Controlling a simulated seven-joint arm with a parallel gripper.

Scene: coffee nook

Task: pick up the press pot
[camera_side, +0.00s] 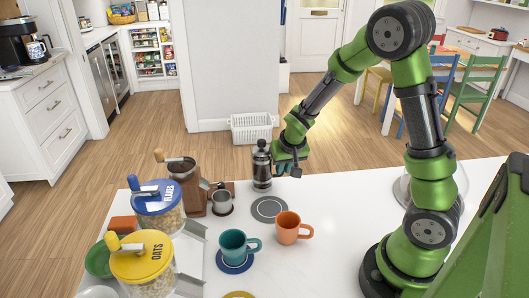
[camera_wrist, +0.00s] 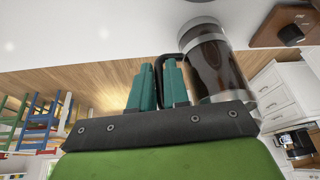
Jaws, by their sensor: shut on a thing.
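The press pot (camera_side: 261,165) is a clear glass cylinder with dark contents and a dark lid and knob. It stands upright near the far edge of the white counter in the side view. In the wrist view the press pot (camera_wrist: 213,66) is at the upper right, with its black handle between my teal fingers. My gripper (camera_side: 289,166) reaches in from the right of the pot and is shut on its handle; it also shows in the wrist view (camera_wrist: 160,80). Whether the pot's base touches the counter is hard to tell.
A grey round coaster (camera_side: 269,208) lies in front of the pot. An orange mug (camera_side: 288,229) and a teal mug (camera_side: 234,246) stand nearer.

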